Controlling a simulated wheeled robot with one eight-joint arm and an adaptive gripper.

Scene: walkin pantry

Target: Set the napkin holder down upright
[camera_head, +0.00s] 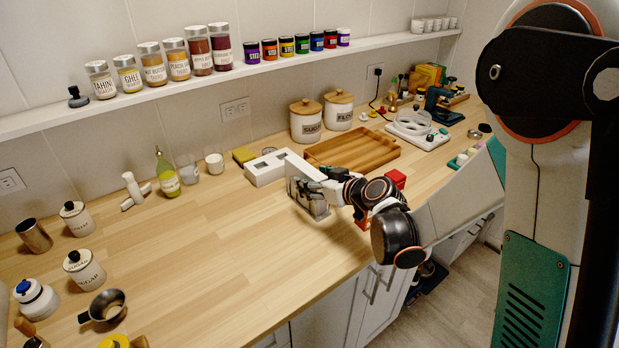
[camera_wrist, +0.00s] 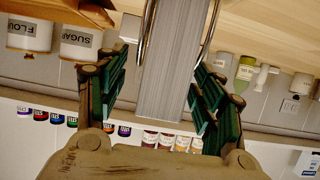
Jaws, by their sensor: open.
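The napkin holder (camera_head: 303,190) is a metal frame with pale napkins, standing on the wooden counter near its front edge in the head view. It looks upright there, though my gripper partly covers it. In the wrist view its grey napkin stack (camera_wrist: 168,75) and curved metal wires show between the fingers. My gripper (camera_head: 322,187) is at the holder's right side in the head view. In the wrist view my gripper (camera_wrist: 163,95) is open, with green-padded fingers on either side of the stack and visible gaps to it.
A white compartment box (camera_head: 268,178) is close behind the holder, with a wooden tray (camera_head: 352,148) further back. A red object (camera_head: 396,178) is right of my gripper. The counter (camera_head: 200,255) left of the holder is clear. A shelf with jars (camera_head: 151,66) runs above.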

